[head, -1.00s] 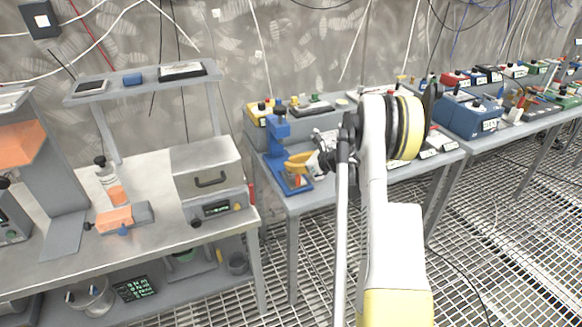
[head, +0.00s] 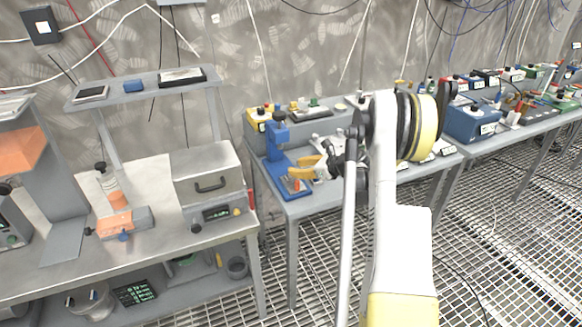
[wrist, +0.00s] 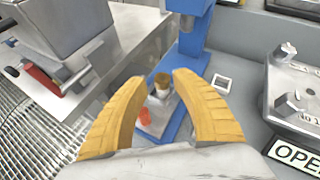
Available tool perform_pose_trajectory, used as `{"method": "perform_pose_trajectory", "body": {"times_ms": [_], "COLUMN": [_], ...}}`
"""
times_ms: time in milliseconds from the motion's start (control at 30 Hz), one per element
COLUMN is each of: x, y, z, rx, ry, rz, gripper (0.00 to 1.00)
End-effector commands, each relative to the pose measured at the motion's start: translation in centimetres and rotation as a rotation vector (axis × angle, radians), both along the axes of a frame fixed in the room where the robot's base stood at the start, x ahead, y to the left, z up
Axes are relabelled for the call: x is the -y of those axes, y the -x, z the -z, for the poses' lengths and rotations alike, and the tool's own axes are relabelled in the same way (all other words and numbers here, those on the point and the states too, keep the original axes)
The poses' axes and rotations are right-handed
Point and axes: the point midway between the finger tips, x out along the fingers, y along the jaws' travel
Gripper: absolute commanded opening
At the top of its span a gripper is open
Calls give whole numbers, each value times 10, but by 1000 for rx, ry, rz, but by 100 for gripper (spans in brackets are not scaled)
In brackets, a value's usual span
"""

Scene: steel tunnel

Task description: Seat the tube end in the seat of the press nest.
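The blue press (head: 277,141) stands on the middle table; its column also shows in the wrist view (wrist: 193,40). A grey nest plate (wrist: 157,127) lies on its base. A small pale piece with a brown top (wrist: 162,86) stands there between and beyond my fingertips; I cannot tell whether it is the tube end or part of the nest. An orange piece (wrist: 145,116) sits beside it, and shows small in the head view (head: 295,185). My gripper (wrist: 160,80) has its yellow fingers spread in front of the press, with clear gaps beside the brown-topped piece.
A grey box with a handle (head: 208,175) stands left of the press on the neighbouring table. A metal fixture (wrist: 295,95) with an OPEN label is close on the right. Several small devices line the tables farther right. The floor is open grating.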

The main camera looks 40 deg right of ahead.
Motion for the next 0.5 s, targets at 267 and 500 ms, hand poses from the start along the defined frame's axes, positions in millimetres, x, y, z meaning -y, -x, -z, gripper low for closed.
{"method": "perform_pose_trajectory", "body": {"times_ms": [267,500], "x": [16,11], "y": [52,67], "z": [-29,-44], "rx": [0,-5], "ry": [1,33], "rz": [3,-23], "gripper": [32,32]}}
